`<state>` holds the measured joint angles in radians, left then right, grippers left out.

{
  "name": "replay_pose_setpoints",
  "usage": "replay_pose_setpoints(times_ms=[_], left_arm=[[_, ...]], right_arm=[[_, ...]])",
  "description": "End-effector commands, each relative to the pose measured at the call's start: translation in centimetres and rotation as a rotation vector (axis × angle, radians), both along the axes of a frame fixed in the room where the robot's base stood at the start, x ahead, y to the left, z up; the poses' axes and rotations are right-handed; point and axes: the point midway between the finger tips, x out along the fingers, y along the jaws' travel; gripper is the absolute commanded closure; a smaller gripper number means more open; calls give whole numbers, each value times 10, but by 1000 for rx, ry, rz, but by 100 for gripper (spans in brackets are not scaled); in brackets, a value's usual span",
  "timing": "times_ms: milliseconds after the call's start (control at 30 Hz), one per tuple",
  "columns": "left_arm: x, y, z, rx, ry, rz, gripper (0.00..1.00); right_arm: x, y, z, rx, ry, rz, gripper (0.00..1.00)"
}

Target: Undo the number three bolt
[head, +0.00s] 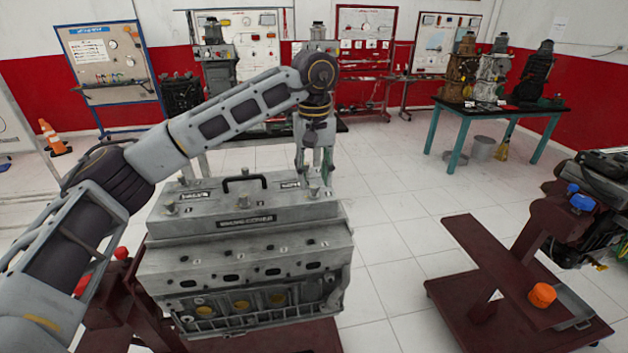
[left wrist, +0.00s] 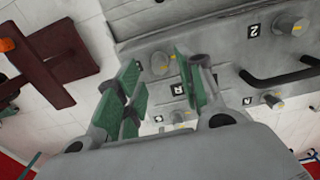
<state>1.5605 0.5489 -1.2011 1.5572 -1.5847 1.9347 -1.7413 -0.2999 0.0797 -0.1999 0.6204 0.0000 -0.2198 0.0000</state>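The grey engine (head: 245,262) has a top cover (head: 235,207) with a black handle (head: 245,180) and several round bolts. My left gripper (head: 314,168) points down over the right end of the cover. In the left wrist view its green-padded fingers (left wrist: 157,70) are apart. A bolt head (left wrist: 160,63) with a yellow mark shows in the gap between them, and I see no contact. A number plate (left wrist: 177,90) lies beside it, its digit hard to read. Another bolt (left wrist: 293,24) has a plate marked 2 (left wrist: 254,30). My right gripper is not in view.
The handle (left wrist: 280,79) stands up near the fingers in the left wrist view. A dark red stand (head: 510,265) with an orange cap (head: 542,295) is at the right. A table (head: 505,108) with engine models stands behind. Tiled floor lies clear between.

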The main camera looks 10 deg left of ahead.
Motion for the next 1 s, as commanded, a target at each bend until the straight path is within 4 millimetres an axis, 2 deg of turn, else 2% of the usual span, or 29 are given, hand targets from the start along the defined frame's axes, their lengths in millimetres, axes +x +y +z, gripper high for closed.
replay_pose_setpoints(times_ms=[233, 600, 667, 900, 1000], left_arm=[[0, 0, -20, 1, 0, 1, 62], [0, 0, -23, 0, -1, 1, 62], [0, 0, -23, 0, -1, 0, 67], [0, 0, -23, 0, -1, 0, 98], [0, 0, -23, 0, -1, 0, 100]], right_arm=[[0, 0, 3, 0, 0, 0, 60], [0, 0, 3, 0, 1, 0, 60], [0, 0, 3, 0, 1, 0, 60], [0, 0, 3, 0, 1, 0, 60], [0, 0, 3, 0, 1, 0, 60]])
